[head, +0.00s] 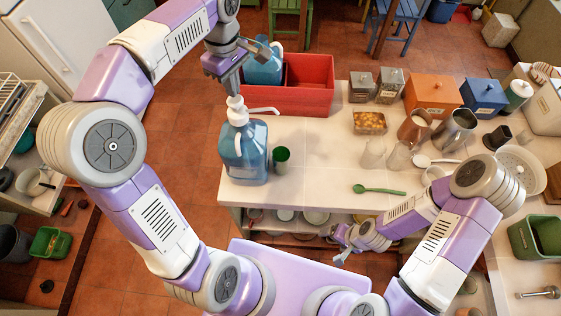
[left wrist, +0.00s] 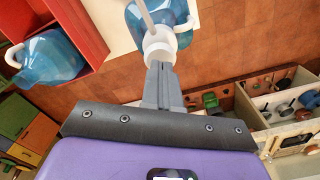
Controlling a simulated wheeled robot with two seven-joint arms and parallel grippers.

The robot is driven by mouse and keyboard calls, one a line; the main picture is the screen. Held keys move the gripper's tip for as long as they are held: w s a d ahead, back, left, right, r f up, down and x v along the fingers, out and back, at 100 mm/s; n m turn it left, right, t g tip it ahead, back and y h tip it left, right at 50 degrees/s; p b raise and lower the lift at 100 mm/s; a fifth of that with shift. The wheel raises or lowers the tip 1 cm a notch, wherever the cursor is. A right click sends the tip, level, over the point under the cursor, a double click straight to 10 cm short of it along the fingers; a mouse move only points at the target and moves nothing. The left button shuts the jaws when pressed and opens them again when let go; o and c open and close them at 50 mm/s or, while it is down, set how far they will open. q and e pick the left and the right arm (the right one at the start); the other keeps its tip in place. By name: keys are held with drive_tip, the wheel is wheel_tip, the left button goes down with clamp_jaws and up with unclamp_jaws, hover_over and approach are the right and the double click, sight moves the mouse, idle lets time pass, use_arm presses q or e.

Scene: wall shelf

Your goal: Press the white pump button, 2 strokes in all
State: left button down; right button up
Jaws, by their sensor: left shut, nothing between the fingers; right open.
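A blue jug (head: 244,155) with a white pump button (head: 236,104) and a white spout pointing right stands upright at the left end of the counter. My left gripper (head: 232,88) is shut and empty, its fingertips pointing down right over the button. In the left wrist view the closed fingers (left wrist: 159,72) line up with the white pump top (left wrist: 158,42); I cannot tell whether they touch it. The blue jug (left wrist: 178,12) shows behind it. My right gripper (head: 342,250) is open and low in front of the counter, away from the jug.
A red crate (head: 305,103) with a second blue jug (head: 264,70) is behind the pump jug. A green cup (head: 281,157) stands close to its right. A green spoon (head: 378,190), glasses, canisters and bins fill the counter's right.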

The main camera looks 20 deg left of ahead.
use_arm(q)
drive_tip(key=shift+f, duration=0.1)
idle(0.4)
drive_tip(key=shift+f+b, duration=1.35)
drive_tip(key=shift+f, duration=0.45)
drive_tip(key=shift+r, duration=0.15)
drive_tip(key=shift+r+p, duration=1.8)
drive_tip(key=shift+p, duration=0.15)
drive_tip(key=shift+f, duration=0.25)
